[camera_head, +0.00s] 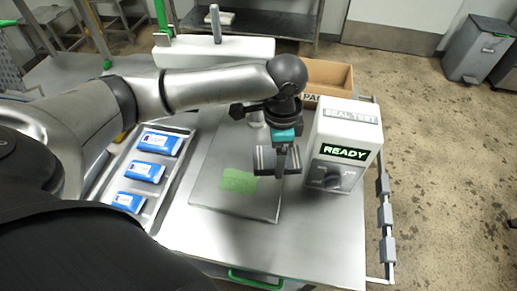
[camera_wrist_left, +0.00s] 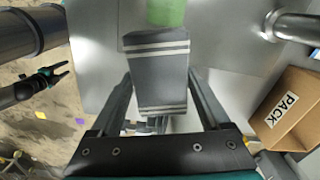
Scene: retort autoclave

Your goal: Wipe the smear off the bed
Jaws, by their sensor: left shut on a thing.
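A flat green smear (camera_head: 238,181) lies on the grey metal bed (camera_head: 212,157); its edge also shows at the top of the left wrist view (camera_wrist_left: 166,12). My left gripper (camera_head: 284,163) is shut on a grey wiping block with pale stripes (camera_wrist_left: 157,72). The block (camera_head: 266,160) is over the bed's right part, just right of the smear. I cannot tell whether it touches the bed. My right gripper (camera_wrist_left: 58,75) shows at the left of the left wrist view, with its fingers apart and empty, away from the bed.
A white seal test box (camera_head: 345,140) reading READY stands close right of the bed. A metal tray (camera_head: 142,206) with blue packs lies to the left. An open cardboard box (camera_head: 327,76) stands behind. The front of the table (camera_head: 300,245) is clear.

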